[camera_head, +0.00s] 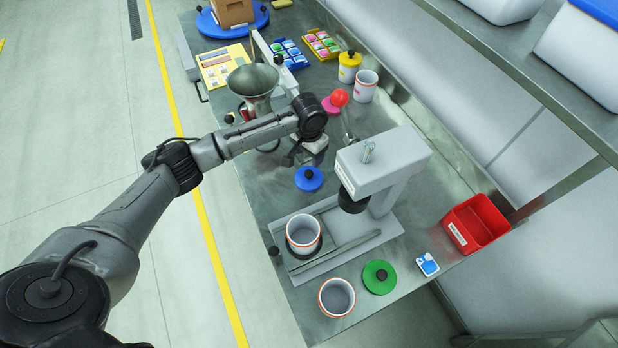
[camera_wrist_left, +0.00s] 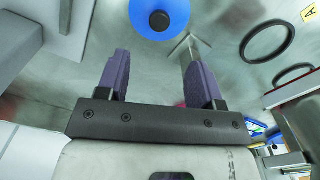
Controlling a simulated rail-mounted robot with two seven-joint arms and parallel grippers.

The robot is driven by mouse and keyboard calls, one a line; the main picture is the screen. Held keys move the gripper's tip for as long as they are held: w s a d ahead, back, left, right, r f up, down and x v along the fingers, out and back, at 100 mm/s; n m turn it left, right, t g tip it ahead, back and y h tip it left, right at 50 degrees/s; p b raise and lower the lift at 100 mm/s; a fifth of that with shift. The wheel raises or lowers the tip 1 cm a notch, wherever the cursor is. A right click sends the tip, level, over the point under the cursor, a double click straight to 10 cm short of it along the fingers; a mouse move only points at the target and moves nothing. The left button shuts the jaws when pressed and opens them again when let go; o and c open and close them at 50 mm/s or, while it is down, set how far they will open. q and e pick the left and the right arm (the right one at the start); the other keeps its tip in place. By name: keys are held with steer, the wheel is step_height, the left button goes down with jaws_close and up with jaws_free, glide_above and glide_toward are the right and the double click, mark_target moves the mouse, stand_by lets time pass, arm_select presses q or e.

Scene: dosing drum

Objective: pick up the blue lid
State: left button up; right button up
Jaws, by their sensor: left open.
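The blue lid (camera_head: 309,179) lies flat on the steel table, with a dark round knob on top. In the left wrist view the blue lid (camera_wrist_left: 160,16) shows at the top edge, partly cut off, beyond the fingertips. My left gripper (camera_head: 301,157) is just behind the lid in the head view, above the table and apart from it. In the left wrist view its two purple-grey fingers (camera_wrist_left: 158,72) are spread with nothing between them. My right gripper is not in view.
A grey press-like machine (camera_head: 380,160) stands right of the lid. A white cup (camera_head: 303,232) sits on its base, another cup (camera_head: 337,297) in front. A green lid (camera_head: 379,277), a red bin (camera_head: 475,223) and a metal funnel (camera_head: 253,80) are nearby.

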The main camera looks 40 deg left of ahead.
mark_target(309, 173)
arm_select(q)
steer(key=shift+s+f+b, duration=0.1)
steer(key=shift+f+b, duration=0.65)
steer(key=shift+f, duration=4.2)
steer(key=shift+c, duration=0.2)
steer(key=c, duration=0.9)
steer(key=shift+r, duration=0.1)
steer(key=shift+c, duration=0.2)
